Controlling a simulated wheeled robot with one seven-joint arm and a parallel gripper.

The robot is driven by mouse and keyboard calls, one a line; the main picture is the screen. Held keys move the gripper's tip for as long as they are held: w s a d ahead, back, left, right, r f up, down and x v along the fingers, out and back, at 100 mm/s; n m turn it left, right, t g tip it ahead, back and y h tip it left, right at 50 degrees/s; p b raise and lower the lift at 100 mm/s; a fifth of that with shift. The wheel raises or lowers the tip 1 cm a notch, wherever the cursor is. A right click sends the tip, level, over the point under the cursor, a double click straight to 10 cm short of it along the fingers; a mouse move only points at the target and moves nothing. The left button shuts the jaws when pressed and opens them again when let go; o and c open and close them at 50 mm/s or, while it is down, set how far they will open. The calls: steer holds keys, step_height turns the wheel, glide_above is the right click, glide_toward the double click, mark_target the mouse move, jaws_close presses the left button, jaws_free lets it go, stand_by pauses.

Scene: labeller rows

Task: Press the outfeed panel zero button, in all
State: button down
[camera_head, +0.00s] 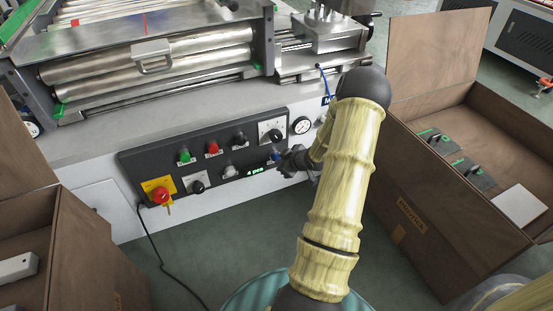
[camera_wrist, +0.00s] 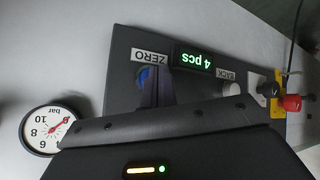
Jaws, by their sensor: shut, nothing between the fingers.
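The dark control panel (camera_head: 128,158) is on the front of the machine. Its blue button (camera_head: 272,157) sits at the right end of the lower row, and it also shows in the wrist view (camera_wrist: 144,76) beside a "ZERO" label (camera_wrist: 149,57). A green display (camera_head: 255,170) reads "4 pcs"; it shows upside down in the wrist view (camera_wrist: 193,60). My gripper (camera_head: 283,158) is shut and empty, with its fingertips at the blue button, partly covering it in the wrist view. I cannot tell whether they touch it. No outfeed lettering is readable.
A "BACK" button (camera_wrist: 231,89) is beside the display. A red emergency stop (camera_head: 160,195), green button (camera_head: 184,155) and red button (camera_head: 212,148) share the panel. A pressure gauge (camera_head: 302,125) is right of it. Brown crates (camera_head: 415,215) stand at both sides.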

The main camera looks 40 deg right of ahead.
steer(key=shift+w+d, duration=0.1)
steer(key=shift+w, duration=0.35)
stand_by(0.6)
steer(key=shift+s, duration=0.15)
steer(key=shift+s+a+p, duration=0.25)
steer(key=shift+s+p, duration=0.05)
steer(key=shift+s, duration=0.5)
steer(key=shift+s+a, duration=0.2)
steer(key=shift+s, duration=0.6)
steer(key=shift+s+a, duration=0.15)
steer(key=shift+s, duration=0.65)
steer(key=shift+s+a, duration=0.2)
steer(key=shift+s, duration=0.6)
steer(key=shift+a+r, duration=0.1)
